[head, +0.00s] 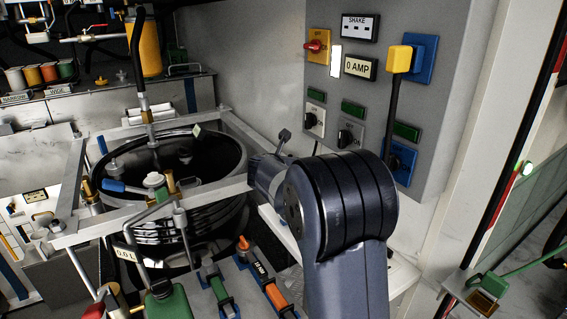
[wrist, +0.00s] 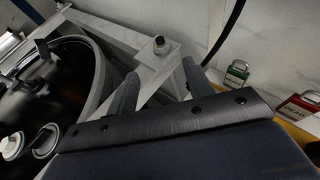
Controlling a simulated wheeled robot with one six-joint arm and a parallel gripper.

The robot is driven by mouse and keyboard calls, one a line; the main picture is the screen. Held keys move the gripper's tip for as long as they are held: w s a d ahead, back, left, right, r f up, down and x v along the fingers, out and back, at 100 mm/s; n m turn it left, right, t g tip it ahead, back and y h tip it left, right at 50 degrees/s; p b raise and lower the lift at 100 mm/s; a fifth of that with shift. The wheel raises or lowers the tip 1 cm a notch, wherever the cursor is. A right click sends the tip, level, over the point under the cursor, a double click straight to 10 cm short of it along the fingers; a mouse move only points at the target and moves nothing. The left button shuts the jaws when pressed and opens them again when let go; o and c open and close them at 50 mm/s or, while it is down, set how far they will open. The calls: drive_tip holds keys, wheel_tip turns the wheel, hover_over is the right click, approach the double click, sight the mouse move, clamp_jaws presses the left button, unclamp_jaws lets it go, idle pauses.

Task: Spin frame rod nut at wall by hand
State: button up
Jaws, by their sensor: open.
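The frame rod nut (wrist: 160,44) is a small dark-topped nut on a pale square plate at a corner of the light grey frame (wrist: 100,30), close to the wall. My gripper (wrist: 160,68) is open in the wrist view. Its two dark fingers point toward that corner, one on each side of the frame, with the nut just beyond the fingertips. I see no contact with the nut. In the head view the frame (head: 225,192) surrounds a black tank (head: 205,150), and my wrist covers the frame's corner near the wall, so the nut cannot be made out there.
Green (wrist: 236,72) and red (wrist: 298,108) tagged items sit along the wall at right. Tools, including an orange-handled one (head: 275,296), lie in front of the tank.

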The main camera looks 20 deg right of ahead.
drive_tip(key=w+a+n+t+y, duration=0.3)
drive_tip(key=a+n+y, duration=0.55)
drive_tip(key=n, duration=1.25)
drive_tip(key=s+d+n+g+h, duration=0.3)
drive_tip(key=d+n+h, duration=0.6)
drive_tip(key=n, duration=0.6)
drive_tip(key=shift+y, duration=0.25)
drive_tip(key=p+x, duration=0.1)
drive_tip(key=x, duration=0.2)
drive_tip(key=p+x, duration=0.1)
drive_tip(key=x, duration=0.2)
drive_tip(key=p+x, duration=0.2)
drive_tip(key=x, duration=0.2)
drive_tip(key=shift+a+f, duration=0.2)
drive_tip(key=shift+f, duration=0.05)
